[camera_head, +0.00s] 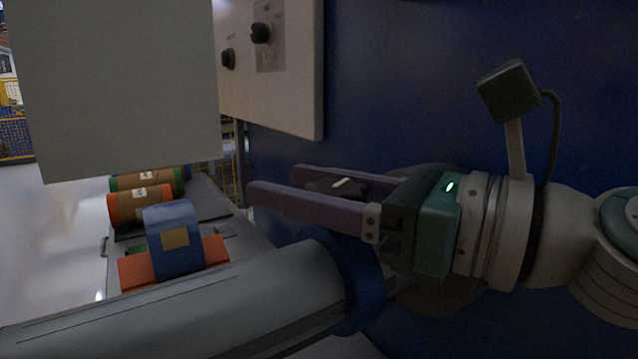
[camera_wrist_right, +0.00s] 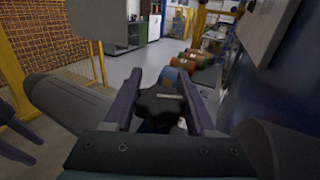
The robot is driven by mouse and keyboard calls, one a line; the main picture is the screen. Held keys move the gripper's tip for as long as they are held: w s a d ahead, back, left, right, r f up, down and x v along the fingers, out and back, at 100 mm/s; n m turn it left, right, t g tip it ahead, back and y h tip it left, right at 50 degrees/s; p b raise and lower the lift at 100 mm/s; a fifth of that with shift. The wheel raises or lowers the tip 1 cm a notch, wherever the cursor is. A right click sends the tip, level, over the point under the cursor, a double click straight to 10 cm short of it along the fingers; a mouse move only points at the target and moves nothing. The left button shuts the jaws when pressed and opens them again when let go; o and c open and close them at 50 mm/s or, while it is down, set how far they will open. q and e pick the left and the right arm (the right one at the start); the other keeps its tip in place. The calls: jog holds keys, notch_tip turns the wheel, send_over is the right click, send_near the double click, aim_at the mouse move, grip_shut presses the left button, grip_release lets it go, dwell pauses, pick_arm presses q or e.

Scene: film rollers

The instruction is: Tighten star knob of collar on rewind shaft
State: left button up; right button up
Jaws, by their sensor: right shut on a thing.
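The black star knob (camera_head: 337,187) has a white line on top and sits above the blue collar (camera_head: 352,278) on the grey rewind shaft (camera_head: 180,312). My right gripper (camera_head: 272,181) reaches in from the right with its two purple fingers on either side of the knob, shut on it. In the right wrist view, the star knob (camera_wrist_right: 160,102) lies between the fingers of the right gripper (camera_wrist_right: 161,76); the collar under it is mostly hidden. At that view's left edge, dark purple finger-like parts (camera_wrist_right: 20,120) look like my left gripper, cut off by the frame.
A blue roll (camera_head: 172,235), an orange roll (camera_head: 140,205) and other film rolls lie beyond the shaft at the left. A white panel with black knobs (camera_head: 275,55) stands behind, against a dark blue wall (camera_head: 420,90). A plain grey plate (camera_head: 120,90) blocks the upper left.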

grip_shut()
jog(key=m+t+h+p, duration=0.1)
jog(key=p, duration=0.1)
jog(key=m+t+h+p, duration=0.1)
jog(key=t+p, duration=0.1)
jog(key=m+t+h+p, duration=0.1)
jog(key=p, duration=0.2)
jog(key=shift+w+d+r+m+t, duration=0.25)
jog(key=shift+w+r+m+t, duration=0.05)
jog(key=shift+m, duration=0.1)
jog(key=shift+w+d+f+m+t+h+p, duration=0.1)
jog(key=shift+f+m+t+h+p, duration=0.3)
jog(key=shift+h, duration=0.3)
jog(key=o, duration=0.8)
grip_release()
jog(key=shift+r, duration=0.1)
jog(key=shift+c, duration=0.2)
